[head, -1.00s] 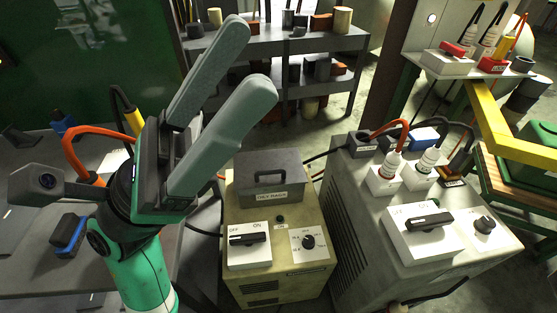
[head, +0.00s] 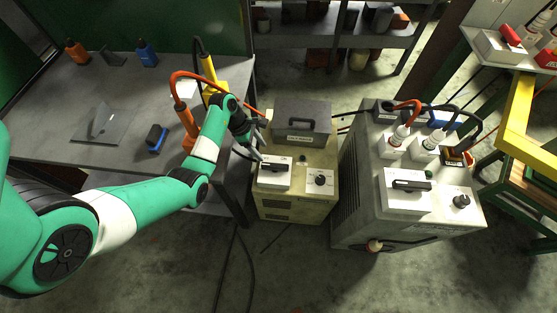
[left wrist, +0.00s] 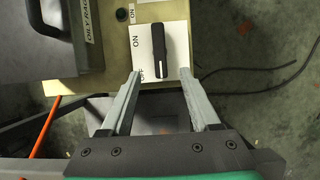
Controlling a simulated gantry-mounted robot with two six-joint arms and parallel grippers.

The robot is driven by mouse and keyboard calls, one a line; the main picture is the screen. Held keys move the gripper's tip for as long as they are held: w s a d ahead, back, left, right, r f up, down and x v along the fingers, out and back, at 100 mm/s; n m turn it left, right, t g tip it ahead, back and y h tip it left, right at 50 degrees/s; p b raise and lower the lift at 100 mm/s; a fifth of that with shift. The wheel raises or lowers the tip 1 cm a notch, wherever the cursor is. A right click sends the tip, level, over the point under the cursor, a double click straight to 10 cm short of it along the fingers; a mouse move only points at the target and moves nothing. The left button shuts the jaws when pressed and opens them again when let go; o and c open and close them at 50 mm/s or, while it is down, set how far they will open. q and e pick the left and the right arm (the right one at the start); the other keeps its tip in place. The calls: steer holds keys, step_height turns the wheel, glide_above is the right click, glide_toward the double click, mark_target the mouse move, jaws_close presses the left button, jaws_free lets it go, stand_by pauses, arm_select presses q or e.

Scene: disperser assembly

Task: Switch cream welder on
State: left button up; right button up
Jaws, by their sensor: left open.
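The cream welder (head: 297,208) stands in the middle of the head view, next to the workbench. On its top front is a white switch plate with a black switch handle (head: 273,168), lying level between OFF and ON. In the left wrist view the handle (left wrist: 157,45) has its white mark at the OFF end. My left gripper (head: 258,150) reaches the OFF side of the plate. In the left wrist view the left gripper (left wrist: 162,73) is open, its fingertips apart on either side of the handle's marked end. Contact cannot be told. My right gripper is out of view.
A dark oily-rags box (head: 300,118) sits on the welder's rear top. A dial plate (head: 321,181) is right of the switch. A larger grey welder (head: 350,200) stands to the right. The workbench (head: 60,120) holds tools at left. Cables lie on the floor.

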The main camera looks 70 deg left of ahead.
mark_target(274, 165)
arm_select(q)
steer(key=b+x, duration=0.6)
steer(key=x, duration=0.5)
steer(key=shift+w+d+f+b, duration=0.1)
steer(key=shift+d+f+b, duration=0.05)
steer(key=shift+f+b, duration=0.2)
steer(key=shift+r, duration=0.1)
jaws_close()
